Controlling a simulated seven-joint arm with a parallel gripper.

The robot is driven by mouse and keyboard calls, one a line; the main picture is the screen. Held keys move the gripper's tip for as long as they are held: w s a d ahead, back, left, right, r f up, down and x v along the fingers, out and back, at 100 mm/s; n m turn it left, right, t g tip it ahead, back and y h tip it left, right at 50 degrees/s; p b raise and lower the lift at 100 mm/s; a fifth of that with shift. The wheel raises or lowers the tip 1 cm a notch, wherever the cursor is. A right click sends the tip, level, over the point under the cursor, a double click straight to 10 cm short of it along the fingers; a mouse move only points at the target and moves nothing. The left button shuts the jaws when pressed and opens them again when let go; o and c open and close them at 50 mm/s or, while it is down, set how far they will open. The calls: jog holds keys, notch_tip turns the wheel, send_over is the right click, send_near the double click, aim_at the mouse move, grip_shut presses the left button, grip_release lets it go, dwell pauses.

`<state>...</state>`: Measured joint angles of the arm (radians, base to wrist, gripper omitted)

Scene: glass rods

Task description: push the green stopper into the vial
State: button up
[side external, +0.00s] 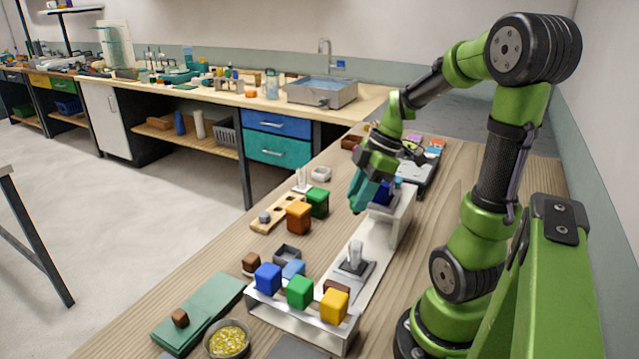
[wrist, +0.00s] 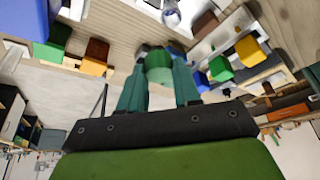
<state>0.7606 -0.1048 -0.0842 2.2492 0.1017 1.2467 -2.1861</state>
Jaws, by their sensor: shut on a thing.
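My gripper (side external: 358,200) is held above the table, its teal fingers pointing down. In the wrist view it (wrist: 160,62) is shut on the green stopper (wrist: 158,70), a rounded green piece between the fingertips. In the side view the stopper cannot be told apart from the fingers. The clear glass vial (side external: 355,253) stands upright in a dark square base on a pale strip, nearer the side camera than my gripper. A clear round glass thing, likely the vial (wrist: 171,18), shows at the wrist view's top edge, apart from the stopper.
A white rack (side external: 305,322) with blue, green and yellow blocks stands in front of the vial. A raised white block (side external: 402,218) is behind it. Orange (side external: 299,217) and green (side external: 317,202) cubes and a wooden holder (side external: 264,224) lie left. A bowl (side external: 227,340) is at the front.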

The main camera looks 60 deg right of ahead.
jog(key=shift+s+a+f+n+g+y, duration=0.2)
jog(key=shift+a+f+n, duration=0.25)
jog(key=shift+f, duration=0.7)
jog(key=shift+s+a+f+n+g+y, duration=0.2)
jog(key=shift+f+n, duration=0.35)
jog(key=shift+f, duration=0.55)
jog(key=shift+s+a+f+n+g, duration=0.15)
jog(key=shift+a+f+n, duration=0.3)
jog(key=shift+f, duration=0.7)
jog(key=shift+f, duration=0.55)
jog(key=o, duration=0.7)
jog(key=shift+v, duration=5.55)
